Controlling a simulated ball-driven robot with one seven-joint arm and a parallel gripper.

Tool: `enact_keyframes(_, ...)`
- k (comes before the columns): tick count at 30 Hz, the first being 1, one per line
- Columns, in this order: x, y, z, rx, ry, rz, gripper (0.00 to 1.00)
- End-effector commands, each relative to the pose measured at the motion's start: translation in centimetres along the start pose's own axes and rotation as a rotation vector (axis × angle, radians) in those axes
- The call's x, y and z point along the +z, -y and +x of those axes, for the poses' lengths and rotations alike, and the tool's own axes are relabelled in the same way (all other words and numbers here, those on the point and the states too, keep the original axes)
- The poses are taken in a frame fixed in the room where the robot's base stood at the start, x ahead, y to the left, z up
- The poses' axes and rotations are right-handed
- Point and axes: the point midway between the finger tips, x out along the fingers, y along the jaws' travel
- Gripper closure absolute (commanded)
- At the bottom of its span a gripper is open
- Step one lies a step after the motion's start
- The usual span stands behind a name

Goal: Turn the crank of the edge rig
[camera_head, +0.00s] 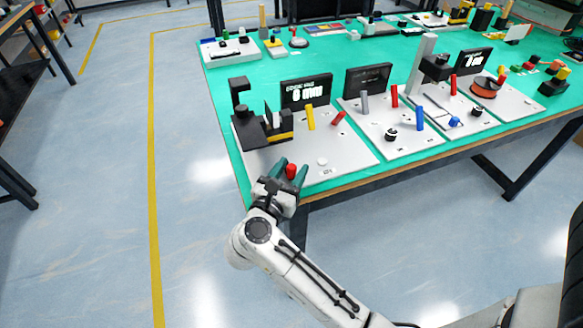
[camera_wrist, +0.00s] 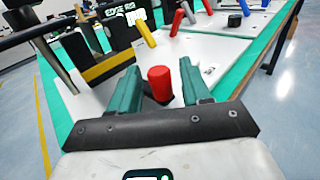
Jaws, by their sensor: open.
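The edge rig is a white base plate (camera_head: 335,153) at the near left corner of the green table, with a black display (camera_head: 306,92) behind it. The display also shows in the wrist view (camera_wrist: 124,22) and reads "EDGE RIG". The crank's red knob (camera_head: 291,171) is at the plate's front left. In the wrist view the red knob (camera_wrist: 160,86) stands upright between my fingers, with a dark part beside its base. My gripper (camera_head: 292,167) is open, its two green fingers on either side of the knob. Gaps show between knob and fingers in the wrist view (camera_wrist: 160,68).
A black block with a yellow stripe (camera_head: 281,137) stands on the plate behind my gripper. A yellow lever (camera_head: 310,117) and a red lever (camera_head: 338,118) rise nearby. More rigs fill the table to the right. The floor to the left is clear.

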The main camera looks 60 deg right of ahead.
Motion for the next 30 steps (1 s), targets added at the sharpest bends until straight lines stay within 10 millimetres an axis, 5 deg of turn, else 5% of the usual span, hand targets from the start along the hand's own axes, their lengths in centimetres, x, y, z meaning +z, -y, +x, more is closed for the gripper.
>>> enact_keyframes(10,0.00,0.01,0.44,0.000,0.000,0.000,0.52)
enact_keyframes(25,-0.03,0.01,0.41,0.000,0.000,0.000,0.99)
enact_keyframes(30,-0.04,0.05,0.41,0.006,-0.001,-0.001,1.00)
